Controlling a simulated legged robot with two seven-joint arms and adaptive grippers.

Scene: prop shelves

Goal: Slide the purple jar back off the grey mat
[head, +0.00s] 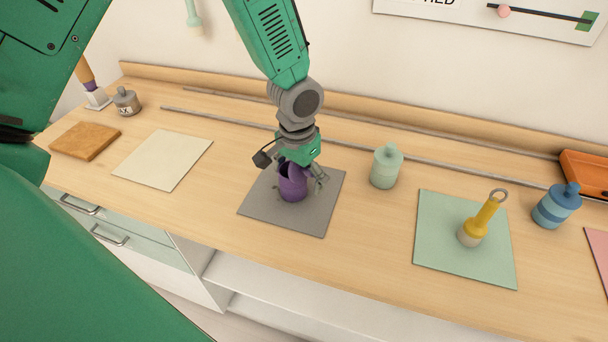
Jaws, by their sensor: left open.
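The purple jar (292,188) stands upright on the grey mat (318,215), near the mat's middle. My left gripper (299,178) is at the jar from above and behind, with its open fingers on either side of the jar's upper part. The gripper and wrist hide the jar's top. Whether the fingers touch the jar I cannot tell. My right gripper is not in view.
A pale green jar (385,167) stands right of the grey mat. A green mat (435,238) bears a yellow-handled object (476,228). A cream mat (163,160) lies left. Metal rails (435,162) run along the back of the counter.

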